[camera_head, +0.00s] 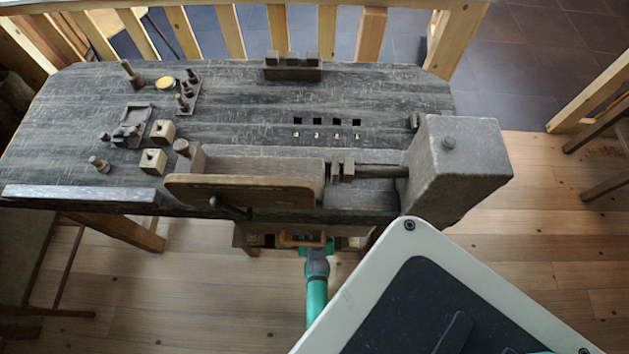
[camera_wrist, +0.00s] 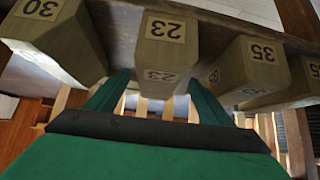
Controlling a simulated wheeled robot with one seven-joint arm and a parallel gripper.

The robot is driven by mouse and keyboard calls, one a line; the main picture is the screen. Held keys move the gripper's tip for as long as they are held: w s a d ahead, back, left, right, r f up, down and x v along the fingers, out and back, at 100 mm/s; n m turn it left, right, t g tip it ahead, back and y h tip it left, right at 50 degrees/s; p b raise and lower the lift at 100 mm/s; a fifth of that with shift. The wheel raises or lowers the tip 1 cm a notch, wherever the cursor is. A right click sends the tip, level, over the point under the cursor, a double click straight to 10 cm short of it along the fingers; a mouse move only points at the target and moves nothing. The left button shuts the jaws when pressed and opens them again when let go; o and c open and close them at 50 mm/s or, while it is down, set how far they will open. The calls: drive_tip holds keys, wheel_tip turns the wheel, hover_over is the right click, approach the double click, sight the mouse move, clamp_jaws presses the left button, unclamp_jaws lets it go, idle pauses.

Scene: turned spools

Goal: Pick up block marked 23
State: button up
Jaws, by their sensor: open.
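The block marked 23 (camera_wrist: 164,55) is a pale wooden block, centred at the top of the wrist view, with its number upside down on two faces. My gripper (camera_wrist: 158,80) has its green fingers apart, one on each side of this block's lower part. I cannot tell whether either finger touches it. In the head view, my gripper (camera_head: 305,246) is low at the front of the workbench, beneath its top; the block marked 23 cannot be made out there.
A block marked 30 (camera_wrist: 62,45) is left of it and a block marked 35 (camera_wrist: 246,70) close on the right, with another beyond. The workbench (camera_head: 240,110) overhangs, with a vise (camera_head: 250,185) on its front. Open floor (camera_head: 190,290) lies in front.

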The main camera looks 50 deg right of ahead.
drive_tip(key=shift+x, duration=1.1)
drive_tip(key=shift+w+d+f, duration=0.2)
drive_tip(key=shift+d+f, duration=0.1)
drive_tip(key=shift+f, duration=0.05)
drive_tip(key=c, duration=1.4)
drive_tip(key=shift+r, duration=0.15)
